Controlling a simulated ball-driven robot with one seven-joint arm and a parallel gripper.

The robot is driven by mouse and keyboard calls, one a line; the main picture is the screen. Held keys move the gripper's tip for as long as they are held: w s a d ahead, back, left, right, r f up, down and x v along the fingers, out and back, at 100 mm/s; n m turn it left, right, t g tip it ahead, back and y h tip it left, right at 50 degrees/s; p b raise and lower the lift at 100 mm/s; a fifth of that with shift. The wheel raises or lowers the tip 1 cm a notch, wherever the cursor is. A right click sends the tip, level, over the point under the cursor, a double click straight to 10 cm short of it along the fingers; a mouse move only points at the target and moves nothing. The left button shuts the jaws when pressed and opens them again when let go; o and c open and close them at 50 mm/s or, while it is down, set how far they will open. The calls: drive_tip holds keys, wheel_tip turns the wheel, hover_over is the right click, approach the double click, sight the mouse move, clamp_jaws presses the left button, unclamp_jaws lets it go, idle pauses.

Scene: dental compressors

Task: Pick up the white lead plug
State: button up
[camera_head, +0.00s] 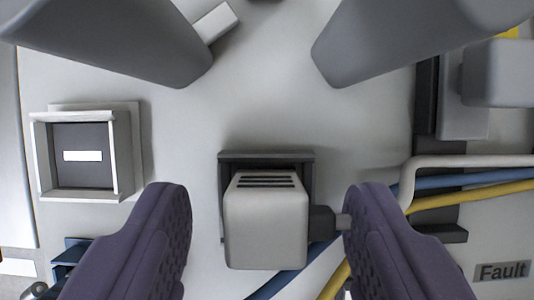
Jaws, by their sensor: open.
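The white lead plug (265,226) is a pale block with dark slots on its upper part. It sits in front of a dark square holder (265,157) in the lower middle of the head view. A dark stub on its right side meets a light cable. My gripper (268,245) is open, with one purple finger on the plug's left and the other on its right. A gap shows between the left finger and the plug. The right finger overlaps the cable end in the picture, and I cannot tell whether they touch.
A white-framed square socket (122,150) with a dark inside is on the left panel. A "Fault" label (502,271) is at lower right. The panel above the plug is bare.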

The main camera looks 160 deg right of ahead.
sight(264, 255)
drive_tip(key=shift+r, duration=0.1)
clamp_jaws()
drive_tip(key=shift+r, duration=0.1)
wheel_tip(264, 255, up, 13)
drive_tip(key=p, duration=0.7)
